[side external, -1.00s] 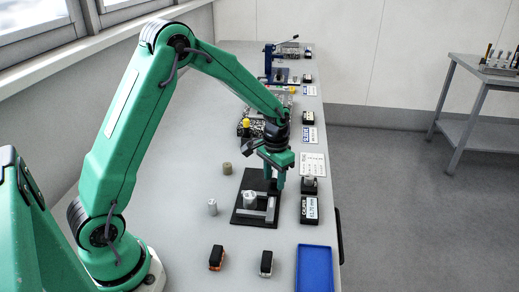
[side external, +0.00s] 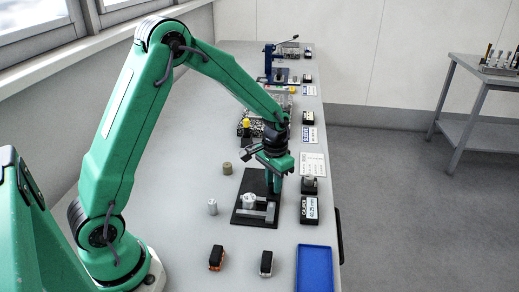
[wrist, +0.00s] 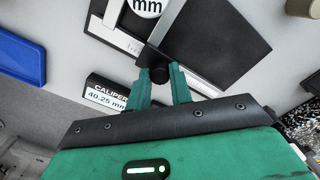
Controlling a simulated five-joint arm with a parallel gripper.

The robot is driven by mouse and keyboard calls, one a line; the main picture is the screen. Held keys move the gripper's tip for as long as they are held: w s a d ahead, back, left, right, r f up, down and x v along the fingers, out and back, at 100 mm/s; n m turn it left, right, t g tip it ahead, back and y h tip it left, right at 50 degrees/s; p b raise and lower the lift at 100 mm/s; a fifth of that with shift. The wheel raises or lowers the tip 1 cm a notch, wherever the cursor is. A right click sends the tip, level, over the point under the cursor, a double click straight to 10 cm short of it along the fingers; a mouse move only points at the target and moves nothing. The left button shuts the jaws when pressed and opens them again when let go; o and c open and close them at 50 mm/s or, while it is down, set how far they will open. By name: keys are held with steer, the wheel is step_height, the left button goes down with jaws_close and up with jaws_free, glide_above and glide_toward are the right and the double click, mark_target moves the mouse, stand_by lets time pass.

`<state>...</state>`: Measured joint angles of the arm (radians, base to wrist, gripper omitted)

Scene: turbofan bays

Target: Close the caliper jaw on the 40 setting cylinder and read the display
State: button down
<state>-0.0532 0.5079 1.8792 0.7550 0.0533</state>
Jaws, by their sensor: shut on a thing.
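The caliper sits on a black plate (side external: 240,217), with its silver beam and jaws around the pale setting cylinder (side external: 250,199). In the wrist view the top of the cylinder (wrist: 147,6) shows only "mm"; the rest is cut off. My gripper (side external: 272,191) is at the caliper's sliding jaw (wrist: 171,26). In the wrist view its fingers (wrist: 163,77) are shut on the jaw's dark knob (wrist: 157,62). The jaw lies close beside the cylinder; I cannot tell whether they touch. The caliper display (side external: 310,209) reads 40.25 mm, clearest in the wrist view (wrist: 106,97).
A blue tray (side external: 314,268) lies at the front right. Two small dark-topped blocks (side external: 216,257) (side external: 266,263) stand at the front. A small silver cylinder (side external: 212,207) and a brown cylinder (side external: 227,168) stand left of the plate. More displays and fixtures line the bench behind.

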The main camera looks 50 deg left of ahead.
steer(key=c, duration=1.3)
jaws_free()
steer(key=shift+o, duration=0.2)
steer(key=shift+r, duration=0.15)
step_height(320, 180, up, 7)
steer(key=shift+r, duration=0.3)
